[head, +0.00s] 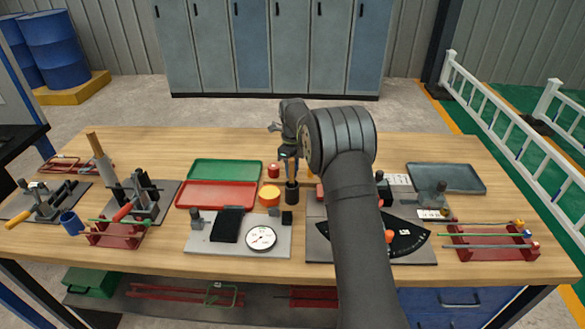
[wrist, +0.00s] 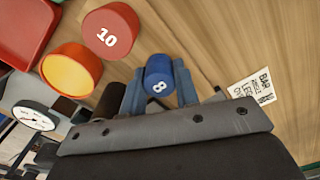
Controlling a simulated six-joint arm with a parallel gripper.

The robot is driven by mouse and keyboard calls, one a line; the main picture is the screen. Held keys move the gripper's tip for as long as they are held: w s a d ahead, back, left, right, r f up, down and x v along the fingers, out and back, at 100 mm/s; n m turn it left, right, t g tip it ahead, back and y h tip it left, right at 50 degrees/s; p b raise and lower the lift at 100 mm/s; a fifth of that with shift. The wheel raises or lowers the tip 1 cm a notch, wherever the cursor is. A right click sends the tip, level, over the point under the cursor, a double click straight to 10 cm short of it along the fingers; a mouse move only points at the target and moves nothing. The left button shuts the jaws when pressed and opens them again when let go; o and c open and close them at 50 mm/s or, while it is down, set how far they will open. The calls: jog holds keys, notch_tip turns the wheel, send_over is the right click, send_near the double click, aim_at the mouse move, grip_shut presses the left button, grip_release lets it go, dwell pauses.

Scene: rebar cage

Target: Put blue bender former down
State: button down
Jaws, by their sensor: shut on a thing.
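The blue bender former (wrist: 158,82), a small cylinder marked 8, sits between the fingers of my gripper (wrist: 160,92) in the wrist view. My gripper is shut on it. In the head view my gripper (head: 289,160) points down over the middle of the bench, and I cannot make out the blue former there. A red former (wrist: 110,32) marked 10 and a larger orange former (wrist: 70,70) stand beside it. They also show in the head view, red (head: 273,171) and orange (head: 269,196). I cannot tell if the blue former touches the wood.
A red tray (head: 183,194) and a green tray (head: 200,164) lie left of my gripper. A black cylinder (head: 291,192) stands just in front of it. A grey plate (head: 207,246) with a dial (head: 261,238) is nearer. A printed card (wrist: 252,92) lies on bare wood at right.

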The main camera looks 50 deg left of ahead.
jog(key=shift+f, duration=0.1)
jog(key=c, duration=1.1)
grip_release()
notch_tip(320, 180, up, 12)
notch_tip(320, 180, down, 12)
jog(key=shift+r, duration=1.9)
jog(key=shift+f, duration=0.1)
